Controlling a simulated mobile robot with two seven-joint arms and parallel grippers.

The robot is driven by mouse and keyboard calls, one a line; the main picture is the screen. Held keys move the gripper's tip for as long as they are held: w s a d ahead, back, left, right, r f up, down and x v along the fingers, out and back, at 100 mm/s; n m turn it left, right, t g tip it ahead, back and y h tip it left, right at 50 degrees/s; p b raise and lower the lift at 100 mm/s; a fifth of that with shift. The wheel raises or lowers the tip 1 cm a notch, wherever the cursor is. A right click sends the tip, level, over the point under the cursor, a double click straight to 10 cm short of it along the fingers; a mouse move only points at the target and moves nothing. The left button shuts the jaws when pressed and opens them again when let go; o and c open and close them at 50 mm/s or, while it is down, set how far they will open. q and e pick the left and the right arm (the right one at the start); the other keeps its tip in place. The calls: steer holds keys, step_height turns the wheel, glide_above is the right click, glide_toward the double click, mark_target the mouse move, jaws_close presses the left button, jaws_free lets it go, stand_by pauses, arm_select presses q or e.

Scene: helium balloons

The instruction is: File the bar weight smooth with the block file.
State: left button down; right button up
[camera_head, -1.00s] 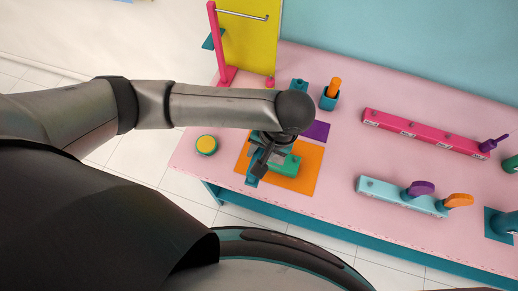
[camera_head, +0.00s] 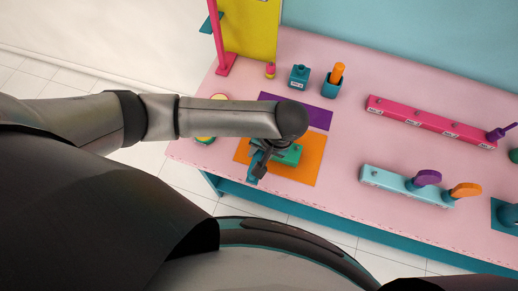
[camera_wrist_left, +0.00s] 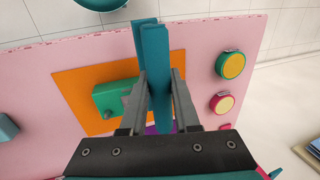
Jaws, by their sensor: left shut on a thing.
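My left gripper (camera_head: 259,168) is over the orange mat (camera_head: 308,170) near the table's front left edge. In the left wrist view, its two fingers (camera_wrist_left: 160,85) are shut on a long teal bar-shaped piece (camera_wrist_left: 155,60), which looks like the block file. A second teal slab shows close behind it; I cannot tell if it is part of the same piece. A green block (camera_head: 291,156) with a grey stud lies on the orange mat just beside the held piece. It also shows in the left wrist view (camera_wrist_left: 113,97); I cannot tell whether it is the bar weight. Contact between them is unclear.
A purple mat (camera_head: 318,117), a teal bottle-like pot (camera_head: 300,77) and a teal cup with an orange stick (camera_head: 331,86) stand behind. A pink rack (camera_head: 430,123) and a light-blue rack (camera_head: 393,183) are at right.

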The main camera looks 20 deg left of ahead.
stand_by(0.7)
arm_select(q)
steer(key=shift+p, duration=0.55)
steer(key=shift+f, duration=0.2)
steer(key=shift+f+b, duration=0.45)
steer(key=shift+f, duration=0.1)
steer(key=shift+w+d+r, duration=0.1)
steer(key=shift+w+r, duration=0.1)
steer(key=shift+w, duration=1.55)
steer(key=shift+w+f+b, duration=0.15)
steer(key=shift+w+b, duration=0.2)
steer(key=shift+w, duration=1.4)
